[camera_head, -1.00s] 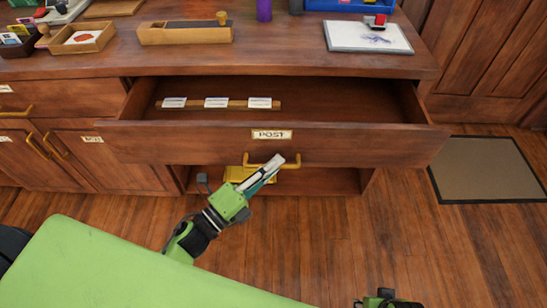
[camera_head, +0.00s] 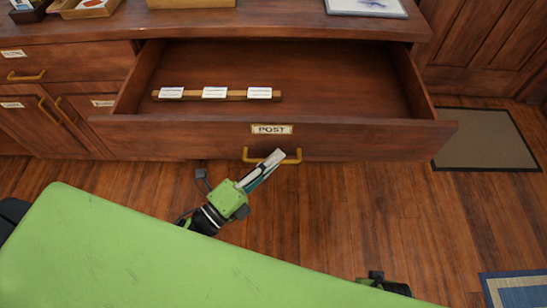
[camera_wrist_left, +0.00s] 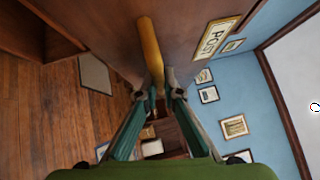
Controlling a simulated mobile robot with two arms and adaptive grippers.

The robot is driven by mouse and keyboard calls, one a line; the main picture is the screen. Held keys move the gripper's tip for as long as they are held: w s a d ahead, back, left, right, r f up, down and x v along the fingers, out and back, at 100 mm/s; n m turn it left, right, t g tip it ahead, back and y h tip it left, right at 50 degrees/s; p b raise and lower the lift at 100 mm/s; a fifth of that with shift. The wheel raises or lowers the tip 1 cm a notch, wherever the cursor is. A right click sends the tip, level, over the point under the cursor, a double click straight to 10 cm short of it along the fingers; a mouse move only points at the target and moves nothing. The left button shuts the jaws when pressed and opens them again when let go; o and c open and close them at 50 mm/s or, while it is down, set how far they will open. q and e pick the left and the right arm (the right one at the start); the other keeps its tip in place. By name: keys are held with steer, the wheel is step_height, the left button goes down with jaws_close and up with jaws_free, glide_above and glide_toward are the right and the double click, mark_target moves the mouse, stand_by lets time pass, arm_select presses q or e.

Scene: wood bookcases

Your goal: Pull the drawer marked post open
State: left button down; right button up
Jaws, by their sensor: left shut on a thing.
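The drawer marked POST (camera_head: 350,140) is pulled well out of the wooden cabinet, and its inside shows from above. Its label (camera_head: 271,129) sits at the middle of the front, above a brass bar handle (camera_head: 291,160). In the left wrist view the handle (camera_wrist_left: 149,45) runs between the fingertips, near the POST label (camera_wrist_left: 214,39). My left gripper (camera_head: 272,160) is shut on the handle; it also shows in the left wrist view (camera_wrist_left: 157,90). My right gripper is not clearly seen; only a dark part of my body shows at the bottom edge.
A wooden strip with white cards (camera_head: 214,93) lies in the drawer. Closed cabinet doors and another drawer (camera_head: 70,60) are at the left. A doormat (camera_head: 486,138) lies on the floor at the right.

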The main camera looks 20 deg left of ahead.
arm_select(q)
steer(key=c, duration=2.2)
jaws_free()
steer(key=shift+o, duration=0.2)
steer(key=v, duration=1.2)
